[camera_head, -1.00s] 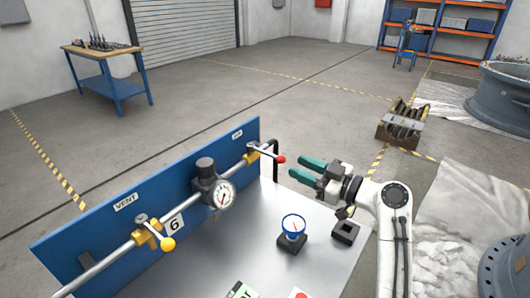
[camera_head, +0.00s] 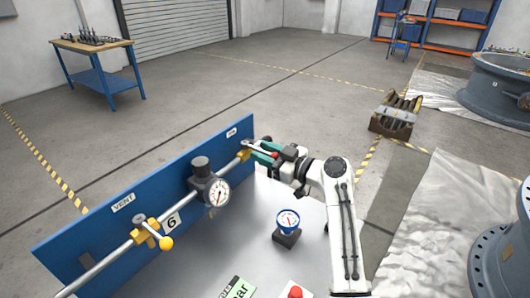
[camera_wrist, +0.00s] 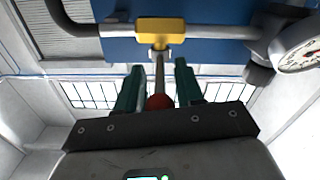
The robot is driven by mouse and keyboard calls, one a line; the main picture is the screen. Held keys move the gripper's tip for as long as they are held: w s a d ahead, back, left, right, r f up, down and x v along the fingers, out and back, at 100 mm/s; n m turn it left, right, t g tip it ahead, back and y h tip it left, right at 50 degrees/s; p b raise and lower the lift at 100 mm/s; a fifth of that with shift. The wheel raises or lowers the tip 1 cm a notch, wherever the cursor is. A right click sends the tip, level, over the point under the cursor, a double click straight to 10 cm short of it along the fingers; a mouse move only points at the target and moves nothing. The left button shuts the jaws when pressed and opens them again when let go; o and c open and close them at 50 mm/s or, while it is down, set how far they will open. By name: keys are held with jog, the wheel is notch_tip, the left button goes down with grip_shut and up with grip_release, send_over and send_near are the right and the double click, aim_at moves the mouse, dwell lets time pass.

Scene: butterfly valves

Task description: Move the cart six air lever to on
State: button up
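The air lever is a steel handle with a red knob (camera_head: 275,154) on a yellow valve (camera_head: 243,155) at the far right end of the blue panel, below the "AIR" label. My gripper (camera_head: 262,150) has its green fingers at this lever. In the wrist view my gripper (camera_wrist: 158,68) is open, with one finger on each side of the handle. The red knob (camera_wrist: 160,102) sits between the fingers near the palm, and the yellow valve (camera_wrist: 160,32) is just beyond the tips. I cannot tell whether either finger touches the lever.
The panel (camera_head: 105,230) marked 6 also carries a vent lever with a yellow knob (camera_head: 166,243) and a pressure gauge (camera_head: 217,192). A blue-rimmed gauge (camera_head: 288,220) and a red button (camera_head: 295,292) are on the grey cart top (camera_head: 258,255).

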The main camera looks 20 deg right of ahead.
grip_shut()
jog(key=shift+f+b, duration=0.1)
jog(key=shift+b, duration=0.25)
